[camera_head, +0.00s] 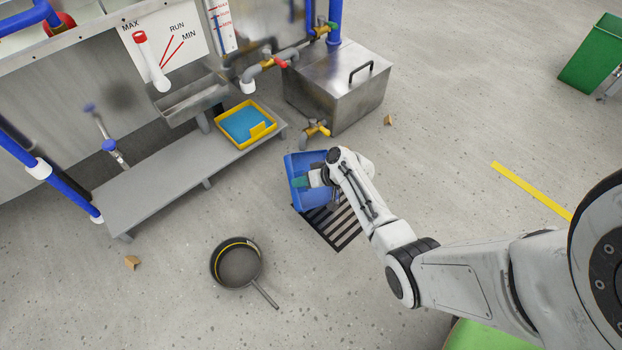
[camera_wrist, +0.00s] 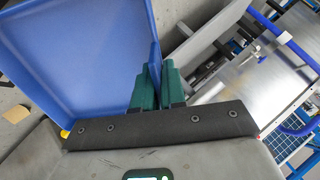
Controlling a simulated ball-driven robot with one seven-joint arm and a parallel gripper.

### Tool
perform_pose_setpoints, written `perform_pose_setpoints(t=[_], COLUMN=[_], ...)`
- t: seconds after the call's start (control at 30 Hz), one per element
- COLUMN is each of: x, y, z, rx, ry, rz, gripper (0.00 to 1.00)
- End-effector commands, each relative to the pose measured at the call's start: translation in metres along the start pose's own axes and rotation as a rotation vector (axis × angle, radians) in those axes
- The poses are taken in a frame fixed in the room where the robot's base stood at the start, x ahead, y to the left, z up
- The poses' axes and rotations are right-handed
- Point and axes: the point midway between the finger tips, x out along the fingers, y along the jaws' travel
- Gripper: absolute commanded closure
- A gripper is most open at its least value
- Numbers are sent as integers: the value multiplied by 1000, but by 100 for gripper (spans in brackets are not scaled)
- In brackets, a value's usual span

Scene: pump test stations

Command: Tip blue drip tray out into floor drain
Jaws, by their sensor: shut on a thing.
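The blue drip tray (camera_head: 296,166) is held above the floor drain (camera_head: 345,226), a dark slotted grate in the floor. The tray covers the far part of the grate. My gripper (camera_head: 308,181) is shut on the tray's rim. In the wrist view, the green fingers of my gripper (camera_wrist: 158,86) pinch the rim at the right side of the blue drip tray (camera_wrist: 80,45). The visible inside is plain blue. I cannot tell whether liquid is in it, or its exact tilt. My arm hides part of the tray.
A yellow tray with blue content (camera_head: 271,129) sits on a grey bench (camera_head: 150,190). A metal box (camera_head: 340,95) with taps stands behind the drain. A dark pan (camera_head: 220,270) lies on the floor at front left. A green bin (camera_head: 590,60) is far right. Floor right of the drain is clear.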

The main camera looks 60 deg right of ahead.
Motion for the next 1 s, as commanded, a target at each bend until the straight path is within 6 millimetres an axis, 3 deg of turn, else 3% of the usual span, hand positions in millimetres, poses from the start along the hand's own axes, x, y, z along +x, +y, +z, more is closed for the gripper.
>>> perform_pose_setpoints(t=[0.27,0.6,0.83,1.0], x=[17,61,71,93], y=[-3,-1,0,6], z=[-4,-2,-1,5], rx=[-1,-4,-3,-5], ry=[-62,-213,-256,-326], rz=[63,212,257,327], gripper=[100,100,100,100])
